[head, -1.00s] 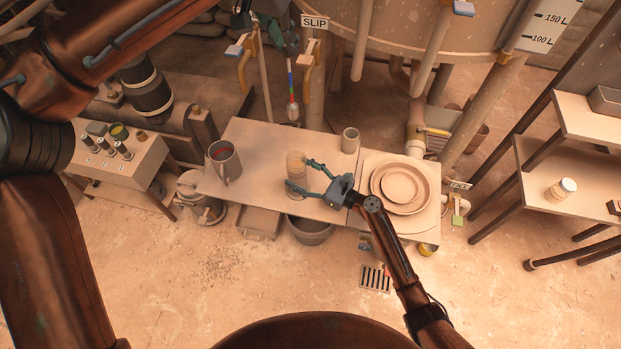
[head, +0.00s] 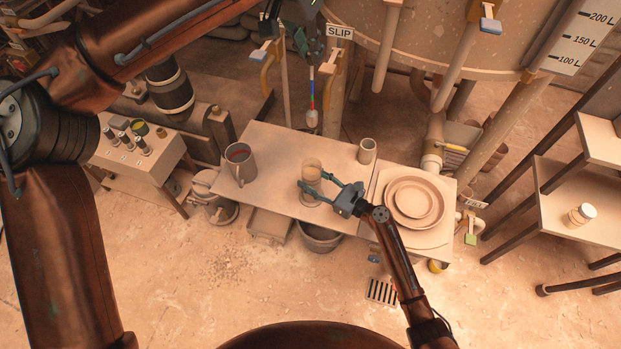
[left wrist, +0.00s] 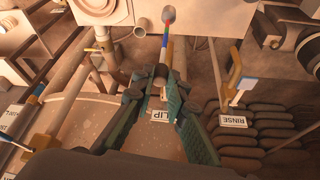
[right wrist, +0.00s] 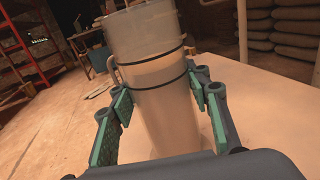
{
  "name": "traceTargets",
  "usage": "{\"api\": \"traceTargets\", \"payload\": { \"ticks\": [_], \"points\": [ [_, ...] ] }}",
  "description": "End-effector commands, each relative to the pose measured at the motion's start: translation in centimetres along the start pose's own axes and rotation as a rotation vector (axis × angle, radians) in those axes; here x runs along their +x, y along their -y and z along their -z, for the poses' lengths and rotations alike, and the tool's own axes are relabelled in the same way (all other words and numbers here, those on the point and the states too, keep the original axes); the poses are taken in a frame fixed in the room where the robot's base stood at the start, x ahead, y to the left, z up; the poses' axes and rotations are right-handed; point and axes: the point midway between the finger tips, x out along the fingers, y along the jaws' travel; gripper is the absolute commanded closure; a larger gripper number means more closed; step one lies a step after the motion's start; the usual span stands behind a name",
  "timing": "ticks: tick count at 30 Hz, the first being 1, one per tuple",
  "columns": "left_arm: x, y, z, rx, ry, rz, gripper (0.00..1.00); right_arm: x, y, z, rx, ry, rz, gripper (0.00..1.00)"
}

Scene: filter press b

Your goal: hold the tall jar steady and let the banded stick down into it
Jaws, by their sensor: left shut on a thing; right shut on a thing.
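The tall jar (head: 311,170) stands upright on the table; it is a clear, pale cylinder. My right gripper (head: 318,192) is shut around its side. In the right wrist view the jar (right wrist: 155,85) carries two dark rings and sits between the fingers of that gripper (right wrist: 158,100). The banded stick (head: 311,92) hangs upright with coloured bands and a pale bulb at its lower end. It appears above the jar in the head picture, apart from it. My left gripper (head: 301,42) holds its upper end. The left wrist view shows the stick (left wrist: 166,45) leaving the fingertips (left wrist: 160,78).
A grey mug (head: 240,166) and a small cup (head: 367,151) stand on the table (head: 275,150) either side of the jar. A large tank (head: 440,40) with pipes and a SLIP sign (head: 340,32) is behind.

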Motion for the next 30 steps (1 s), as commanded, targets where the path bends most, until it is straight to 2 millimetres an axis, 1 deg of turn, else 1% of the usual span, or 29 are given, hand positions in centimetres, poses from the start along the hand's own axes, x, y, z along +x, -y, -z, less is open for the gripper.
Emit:
{"api": "traceTargets", "payload": {
  "ticks": [1,2,12,20,30],
  "points": [
    [0.0,0.0,0.0,0.0,0.0,0.0,1.0,0.0,0.1,0.0,0.0,0.0,0.002,0.75],
    [0.0,0.0,0.0,0.0,0.0,0.0,1.0,0.0,0.1,0.0,0.0,0.0,0.002,0.77],
    [0.0,0.0,0.0,0.0,0.0,0.0,1.0,-0.1,0.1,0.0,-0.001,0.0,0.003,1.0],
    [0.1,0.0,0.0,0.0,0.0,0.0,1.0,-0.1,0.1,0.0,-0.001,-0.001,0.003,1.0],
    [2.1,0.0,-0.9,0.0,0.001,0.0,1.0,-0.1,0.1,0.0,-0.001,0.0,0.003,1.0]
  ]
}}
